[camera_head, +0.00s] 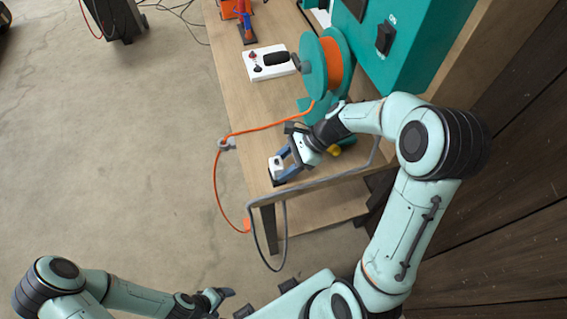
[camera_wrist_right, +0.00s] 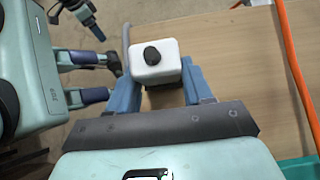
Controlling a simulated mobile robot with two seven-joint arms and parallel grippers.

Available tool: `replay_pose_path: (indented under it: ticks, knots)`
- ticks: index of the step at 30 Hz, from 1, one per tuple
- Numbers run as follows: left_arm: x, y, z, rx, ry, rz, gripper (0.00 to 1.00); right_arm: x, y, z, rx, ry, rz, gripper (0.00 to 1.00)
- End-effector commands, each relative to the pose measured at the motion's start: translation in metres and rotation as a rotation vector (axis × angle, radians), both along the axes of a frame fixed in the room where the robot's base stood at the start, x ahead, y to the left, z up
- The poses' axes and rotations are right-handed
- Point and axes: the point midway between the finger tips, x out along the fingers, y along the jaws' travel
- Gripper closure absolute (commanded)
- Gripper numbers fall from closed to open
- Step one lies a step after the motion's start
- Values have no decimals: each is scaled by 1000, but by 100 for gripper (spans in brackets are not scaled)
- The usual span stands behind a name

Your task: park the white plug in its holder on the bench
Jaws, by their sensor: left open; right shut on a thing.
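The white plug (camera_head: 276,167) is a small white block with a dark oval on its face. My right gripper (camera_head: 284,161) is shut on it at the near left corner of the bench (camera_head: 262,112). In the right wrist view the plug (camera_wrist_right: 153,62) sits between the blue fingers (camera_wrist_right: 156,84), over the wood. A dark patch shows just under the plug in the head view; I cannot tell whether it is the holder or whether the plug touches it. My left gripper (camera_head: 236,301) is open and empty, low in the head view, away from the bench.
A grey cable (camera_head: 317,182) runs along the bench's near edge and loops below it. An orange cord (camera_head: 218,186) hangs over the left edge through a grey clip (camera_head: 227,144). A cord reel (camera_head: 324,65), a white control box (camera_head: 269,63) and a teal cabinet (camera_head: 411,45) stand farther back.

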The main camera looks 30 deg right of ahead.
Motion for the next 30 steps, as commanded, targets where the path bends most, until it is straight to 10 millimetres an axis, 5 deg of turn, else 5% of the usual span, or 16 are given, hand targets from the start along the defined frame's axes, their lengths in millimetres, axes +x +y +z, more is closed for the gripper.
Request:
replay_pose_path:
  ticks: [8,9,11,23,30]
  knots:
    - [-4,0,-5,0,5,1,19,0,0,-8,0,0,0,98]
    - [-4,0,-5,0,4,0,19,0,0,-7,1,-1,-1,40]
    - [-3,0,-5,0,4,0,19,0,0,-7,0,-1,-1,20]
    - [-2,0,-2,0,2,0,19,1,0,0,0,-2,-1,20]
    - [8,0,10,0,-9,0,19,2,0,48,0,-9,1,20]
